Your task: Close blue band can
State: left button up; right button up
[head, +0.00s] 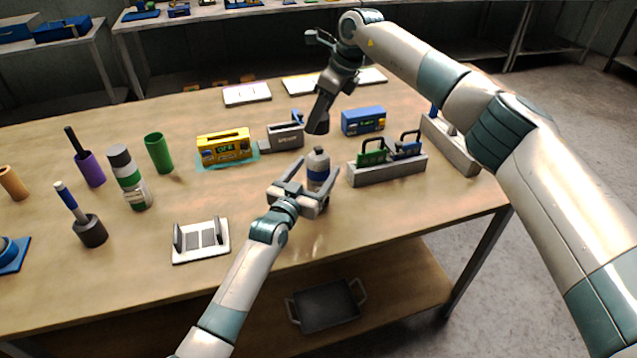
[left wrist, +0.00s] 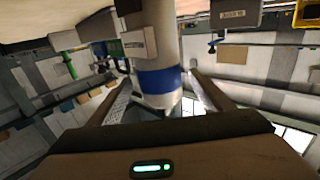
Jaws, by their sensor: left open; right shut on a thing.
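The blue band can (head: 318,168) stands upright on the table, pale with a blue band and a narrower grey top. It fills the middle of the left wrist view (left wrist: 158,82). My left gripper (head: 305,188) is open, with one finger on each side of the can's lower part; I cannot tell whether they touch it. My right gripper (head: 325,100) is shut on a dark cylindrical piece (head: 318,122), which looks like a lid. It is held in the air above and behind the can, apart from it. The gripper partly hides its fingertips' hold.
A grey block (head: 283,136) and a yellow device (head: 224,148) stand left of the can. A blue device (head: 363,120) and a grey rack (head: 388,170) stand to its right. A green band can (head: 130,180) with a dark lid stands farther left. The table's front is mostly clear.

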aim_at(316, 147)
pick_arm(q)
jog(key=shift+x, duration=3)
jog(key=c, duration=1.6)
pick_arm(e)
jog(key=shift+f, duration=2.45)
jog(key=shift+f, duration=0.85)
jog(key=shift+f, duration=0.7)
jog(key=o, duration=1.1)
